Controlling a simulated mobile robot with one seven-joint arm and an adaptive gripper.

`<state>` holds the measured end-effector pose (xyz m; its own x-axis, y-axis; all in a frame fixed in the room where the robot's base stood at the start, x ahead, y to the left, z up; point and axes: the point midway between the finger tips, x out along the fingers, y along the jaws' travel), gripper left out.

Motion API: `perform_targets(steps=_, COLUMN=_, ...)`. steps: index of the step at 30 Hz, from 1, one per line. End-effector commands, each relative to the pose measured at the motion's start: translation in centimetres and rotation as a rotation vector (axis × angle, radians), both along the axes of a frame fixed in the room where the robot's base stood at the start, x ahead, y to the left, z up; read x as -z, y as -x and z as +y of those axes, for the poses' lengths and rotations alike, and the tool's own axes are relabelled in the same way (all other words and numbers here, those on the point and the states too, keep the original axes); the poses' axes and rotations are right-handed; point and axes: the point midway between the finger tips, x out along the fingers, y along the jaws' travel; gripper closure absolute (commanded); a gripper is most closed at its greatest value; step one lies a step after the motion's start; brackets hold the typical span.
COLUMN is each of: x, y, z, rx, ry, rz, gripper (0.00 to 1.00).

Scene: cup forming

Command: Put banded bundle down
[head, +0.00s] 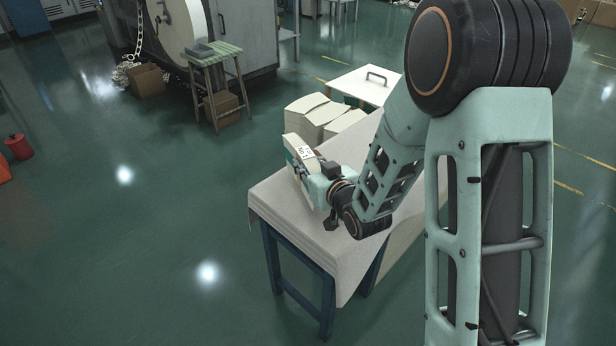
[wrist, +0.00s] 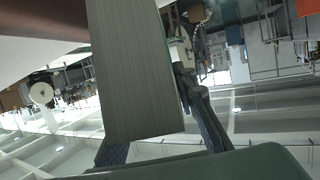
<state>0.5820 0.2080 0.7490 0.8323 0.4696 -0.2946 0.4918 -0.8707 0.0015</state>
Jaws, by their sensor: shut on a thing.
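The banded bundle (head: 293,141) is a cream stack of sheets with a white printed label at its upper end. It is tilted and lies in my gripper (head: 312,173), over the far left part of the cream-covered table (head: 289,216). In the wrist view the bundle (wrist: 135,75) shows as a long grey block of fine layered edges, with dark fingers of my gripper at its lower end and right side. My gripper is shut on it. The arm and gripper hide part of the bundle, and I cannot tell whether its underside touches the table.
Cream paper stacks (head: 306,106) stand just beyond the bundle, near a white panel with a dark handle (head: 367,85). Bare table top shows in front of my gripper. A green-topped stool (head: 212,54), cardboard boxes (head: 147,81) and a large machine stand farther back. The floor left is open.

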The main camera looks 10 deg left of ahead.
Motion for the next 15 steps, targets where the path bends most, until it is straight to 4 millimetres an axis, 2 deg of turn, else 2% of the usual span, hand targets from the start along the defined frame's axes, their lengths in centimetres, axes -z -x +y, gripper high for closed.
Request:
perform_targets(steps=3, x=2.3, y=-0.1, z=0.1, rx=-0.001, ry=0.0, rz=0.001, gripper=1.0)
perform_targets(steps=5, x=3.0, y=-0.1, z=0.1, rx=-0.001, ry=0.0, rz=0.0, gripper=1.0)
perform_targets(steps=15, x=3.2, y=-0.1, z=0.0, rx=0.0, ry=-0.001, rz=-0.003, gripper=1.0)
